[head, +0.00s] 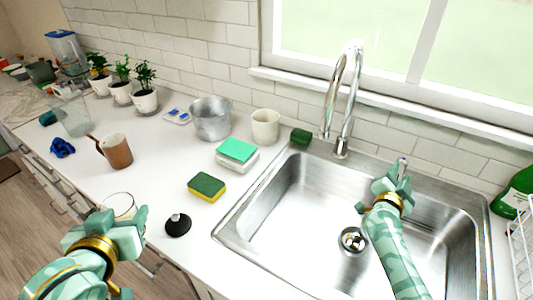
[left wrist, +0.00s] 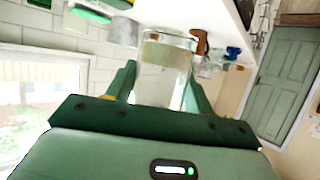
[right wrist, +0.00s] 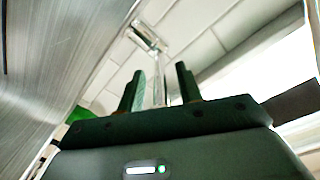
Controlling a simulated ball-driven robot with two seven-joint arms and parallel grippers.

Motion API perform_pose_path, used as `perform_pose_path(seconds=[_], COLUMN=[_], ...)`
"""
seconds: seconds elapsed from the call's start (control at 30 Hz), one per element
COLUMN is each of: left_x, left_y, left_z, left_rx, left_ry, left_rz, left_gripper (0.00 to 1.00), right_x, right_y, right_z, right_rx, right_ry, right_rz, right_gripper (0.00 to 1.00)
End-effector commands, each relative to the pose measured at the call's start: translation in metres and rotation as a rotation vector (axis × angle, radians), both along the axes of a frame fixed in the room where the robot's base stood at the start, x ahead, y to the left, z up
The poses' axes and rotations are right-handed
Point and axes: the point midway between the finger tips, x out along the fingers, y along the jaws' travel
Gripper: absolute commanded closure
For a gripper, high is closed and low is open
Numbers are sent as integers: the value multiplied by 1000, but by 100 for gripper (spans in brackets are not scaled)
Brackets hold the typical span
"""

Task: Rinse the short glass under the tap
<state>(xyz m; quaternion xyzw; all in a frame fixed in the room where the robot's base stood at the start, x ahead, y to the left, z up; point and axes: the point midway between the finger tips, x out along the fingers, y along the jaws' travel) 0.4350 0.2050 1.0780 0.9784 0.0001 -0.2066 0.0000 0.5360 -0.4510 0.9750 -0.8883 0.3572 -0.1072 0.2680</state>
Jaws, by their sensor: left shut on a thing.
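The short clear glass (head: 118,204) is held in my left gripper (head: 119,219), at the near left edge of the counter. In the left wrist view the glass (left wrist: 163,72) sits between the two fingers. The chrome tap (head: 341,100) rises behind the sink (head: 280,212), left of my right gripper (head: 388,184). My right gripper is over the sink's right side, close to a small metal lever (head: 402,165). In the right wrist view its fingers (right wrist: 161,90) are apart, with a slim metal piece seen between them; contact cannot be told. No water is visible.
A sponge (head: 206,187), a black stopper (head: 178,225), a green-topped box (head: 237,152), a metal pot (head: 211,118) and a cream cup (head: 265,126) stand left of the sink. Further left are a brown mug (head: 116,151) and a taller glass (head: 72,115). The basin is empty around its drain (head: 353,241).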

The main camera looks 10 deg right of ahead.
Motion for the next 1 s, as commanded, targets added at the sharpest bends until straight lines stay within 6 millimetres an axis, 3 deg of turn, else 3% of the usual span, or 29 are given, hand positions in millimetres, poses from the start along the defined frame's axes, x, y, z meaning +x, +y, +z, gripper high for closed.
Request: perform_pose_path(seconds=[0.27, 0.4, 0.57, 0.8, 1.0], left_x=[0, 0, 0, -3, -3], left_y=[0, 0, 0, 0, 0], left_z=[0, 0, 2, 43, 47], left_rx=[-1, -1, -1, -1, -1], left_ry=[-2, -2, -3, -20, -21], left_rz=[0, 0, 0, 0, 0], left_gripper=[80, 80, 80, 80, 80], right_x=[1, 1, 1, -6, -8], right_y=[-2, -2, -2, -11, -15], right_z=[1, 1, 1, 8, 2], right_rx=[0, 0, -1, -9, -1], right_ry=[0, 0, 0, 2, 0], right_rz=[0, 0, 3, 139, 201], right_gripper=[65, 100, 100, 100, 100])
